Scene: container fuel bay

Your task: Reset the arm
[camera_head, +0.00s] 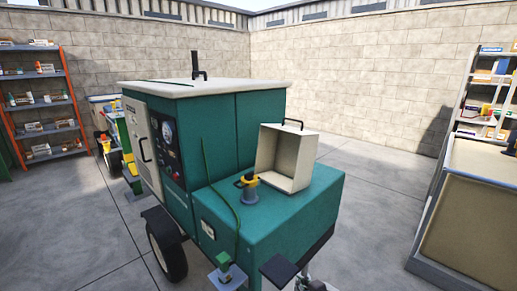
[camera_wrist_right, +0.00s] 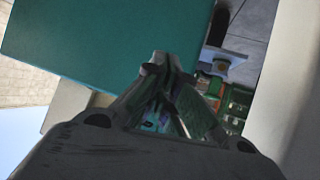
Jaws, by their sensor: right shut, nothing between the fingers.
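My right gripper (camera_wrist_right: 160,68) fills the lower middle of the right wrist view. Its dark fingers meet at the tips and hold nothing. A teal surface (camera_wrist_right: 90,40) shows beyond them at the upper left; I cannot tell how far apart they are. In the head view, dark parts show at the bottom edge, and I cannot tell whether they are mine. My left gripper is not in view.
A teal generator trailer (camera_head: 262,215) fills the middle, with a raised cream lid box (camera_head: 288,158) and a yellow-topped filler neck (camera_head: 249,188). An orange shelf (camera_head: 75,105) stands left, a beige counter (camera_head: 475,215) right. Floor (camera_head: 375,180) between trailer and counter is clear.

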